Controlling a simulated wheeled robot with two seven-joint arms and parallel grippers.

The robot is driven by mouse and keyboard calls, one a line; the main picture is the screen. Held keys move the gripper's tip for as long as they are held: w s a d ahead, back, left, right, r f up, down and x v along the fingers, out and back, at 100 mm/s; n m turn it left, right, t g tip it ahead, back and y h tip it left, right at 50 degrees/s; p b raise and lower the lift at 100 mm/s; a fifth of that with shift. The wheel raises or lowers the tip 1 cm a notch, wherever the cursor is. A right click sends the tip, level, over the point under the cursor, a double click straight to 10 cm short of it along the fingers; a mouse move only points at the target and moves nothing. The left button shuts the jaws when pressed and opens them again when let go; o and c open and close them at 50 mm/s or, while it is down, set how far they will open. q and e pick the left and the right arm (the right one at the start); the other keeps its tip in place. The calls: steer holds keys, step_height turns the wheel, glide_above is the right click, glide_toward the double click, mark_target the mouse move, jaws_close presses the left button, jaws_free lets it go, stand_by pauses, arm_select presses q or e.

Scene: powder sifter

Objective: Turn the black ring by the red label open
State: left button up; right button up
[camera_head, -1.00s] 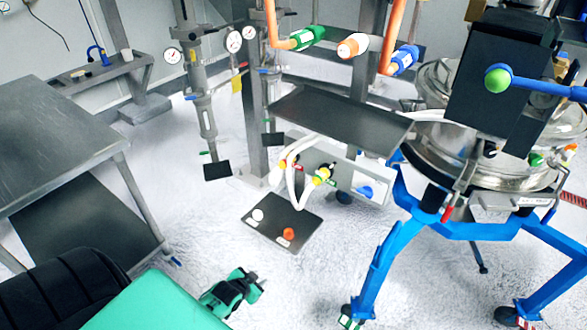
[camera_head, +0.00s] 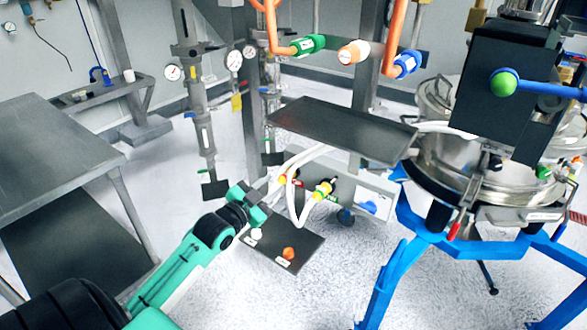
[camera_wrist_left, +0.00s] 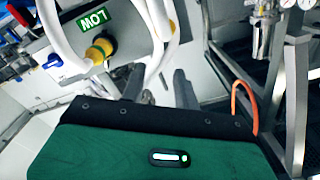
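A white panel box (camera_head: 352,187) stands below the dark shelf. Its red label (camera_head: 298,184) is small, with a dark part that may be the black ring (camera_head: 304,192) beside it. White hoses partly cover this spot, and the ring's position is unclear. My left gripper (camera_head: 268,193) is just left of the panel. In the wrist view its two fingers (camera_wrist_left: 158,88) are apart and empty, pointing toward the hoses. My right gripper is not in view.
A dark shelf (camera_head: 340,130) hangs above the panel and a dark plate (camera_head: 300,240) lies below. A blue-legged steel vessel (camera_head: 450,165) stands right; a metal table (camera_head: 45,150) stands left.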

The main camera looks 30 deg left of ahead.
mark_target(297, 165)
arm_select(q)
steer(key=w+p, duration=0.1)
steer(key=w, duration=0.9)
steer(key=shift+d, duration=0.15)
steer(key=shift+w, duration=0.45)
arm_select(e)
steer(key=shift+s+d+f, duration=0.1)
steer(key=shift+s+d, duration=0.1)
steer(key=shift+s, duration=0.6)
arm_select(q)
jaws_close()
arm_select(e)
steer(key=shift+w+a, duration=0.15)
